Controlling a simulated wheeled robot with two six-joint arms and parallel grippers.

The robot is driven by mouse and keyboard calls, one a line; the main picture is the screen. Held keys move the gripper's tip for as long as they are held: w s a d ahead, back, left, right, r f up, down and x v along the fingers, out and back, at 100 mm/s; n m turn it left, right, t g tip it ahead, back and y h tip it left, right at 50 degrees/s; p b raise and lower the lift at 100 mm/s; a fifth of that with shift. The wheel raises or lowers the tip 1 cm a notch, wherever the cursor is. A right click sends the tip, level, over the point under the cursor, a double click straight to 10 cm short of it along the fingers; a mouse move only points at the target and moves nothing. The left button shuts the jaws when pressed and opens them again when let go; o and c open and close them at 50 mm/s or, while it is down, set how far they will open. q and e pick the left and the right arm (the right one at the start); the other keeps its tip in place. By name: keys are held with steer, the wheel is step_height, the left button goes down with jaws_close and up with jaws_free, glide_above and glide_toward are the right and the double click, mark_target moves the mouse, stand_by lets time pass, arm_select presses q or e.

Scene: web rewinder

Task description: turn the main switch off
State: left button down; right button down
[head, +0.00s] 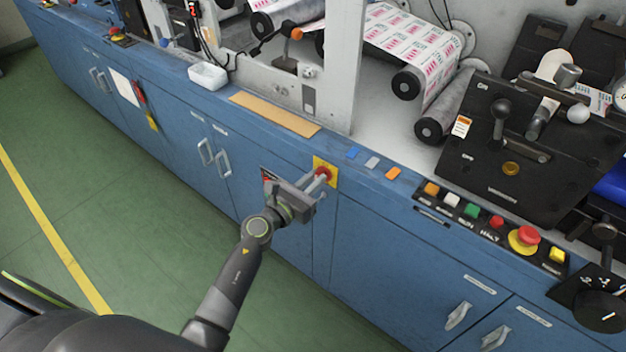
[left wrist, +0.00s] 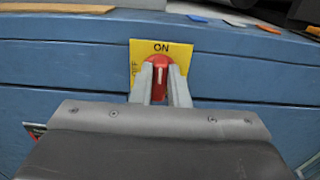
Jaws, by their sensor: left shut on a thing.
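The main switch is a red rotary knob (head: 323,174) on a yellow plate (head: 331,181), set in the blue cabinet front below the counter edge. In the left wrist view the red knob (left wrist: 155,62) stands upright. Its white mark points up toward the word ON on the yellow plate (left wrist: 175,48); OFF is printed at the plate's left side. My left gripper (head: 318,182) reaches the knob from the front. In the left wrist view its two fingers (left wrist: 160,80) are shut on the knob, one on each side. My right gripper is not in view.
The blue cabinet front (head: 270,225) runs diagonally across the head view. A panel with coloured buttons and a red emergency stop (head: 528,235) is at the right. A white tray (head: 208,76) sits on the counter. The green floor (head: 130,200) at the left is clear.

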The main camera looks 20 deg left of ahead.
arm_select(q)
steer(key=shift+n, duration=0.3)
steer(key=n+p, duration=0.2)
steer(key=n, duration=0.1)
steer(key=shift+a, duration=0.25)
steer(key=shift+w+a+f+n+p, duration=0.15)
steer(key=shift+n+p, duration=0.7)
steer(key=shift+n, duration=1.55)
steer(key=shift+s+a+f+n+p, duration=0.1)
steer(key=shift+f+n+p, duration=0.2)
steer(key=shift+n+p, duration=1.35)
steer(key=shift+w+a+f+n+p, duration=0.1)
steer(key=shift+f+n, duration=0.1)
steer(key=shift+n, duration=2.95)
steer(key=c, duration=1.4)
jaws_free()
steer(key=b+v, duration=0.1)
steer(key=v, duration=1.6)
